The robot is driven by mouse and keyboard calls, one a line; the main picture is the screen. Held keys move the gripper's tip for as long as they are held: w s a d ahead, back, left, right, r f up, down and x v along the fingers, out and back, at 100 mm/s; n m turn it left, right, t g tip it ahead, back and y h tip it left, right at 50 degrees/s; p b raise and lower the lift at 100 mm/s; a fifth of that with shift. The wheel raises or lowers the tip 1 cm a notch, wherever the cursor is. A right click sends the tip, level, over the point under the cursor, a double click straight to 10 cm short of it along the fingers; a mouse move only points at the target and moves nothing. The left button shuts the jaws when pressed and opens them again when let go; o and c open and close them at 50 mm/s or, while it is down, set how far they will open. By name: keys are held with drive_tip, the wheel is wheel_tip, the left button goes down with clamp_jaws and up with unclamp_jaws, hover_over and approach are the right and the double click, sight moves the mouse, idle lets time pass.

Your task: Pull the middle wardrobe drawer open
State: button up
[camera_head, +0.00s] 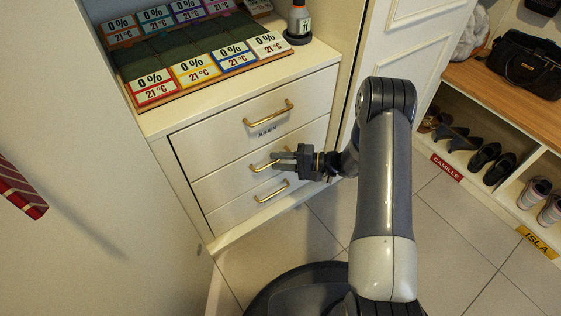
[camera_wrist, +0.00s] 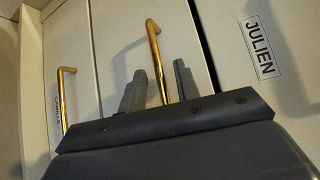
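The middle drawer (camera_head: 222,182) is a cream front in a three-drawer wardrobe unit and sits flush with its neighbours. Its brass handle (camera_head: 259,166) is partly hidden by my gripper (camera_head: 279,159) in the head view. In the wrist view the same handle (camera_wrist: 152,35) runs between the two grey fingers of my gripper (camera_wrist: 159,68). The fingers are apart, one on each side of the handle, with a visible gap on both sides. The near end of the handle is hidden behind my gripper's body.
The top drawer (camera_head: 220,131) has a brass handle (camera_head: 268,115) and a JULIEN label (camera_wrist: 262,48). The bottom drawer (camera_head: 237,210) has its own handle (camera_head: 272,191). Labelled cards (camera_head: 194,69) and a bottle (camera_head: 298,20) stand on top. Shoe cubbies (camera_head: 465,122) are at right.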

drive_tip(key=shift+c, duration=0.4)
clamp_jaws()
drive_tip(key=shift+d, duration=0.1)
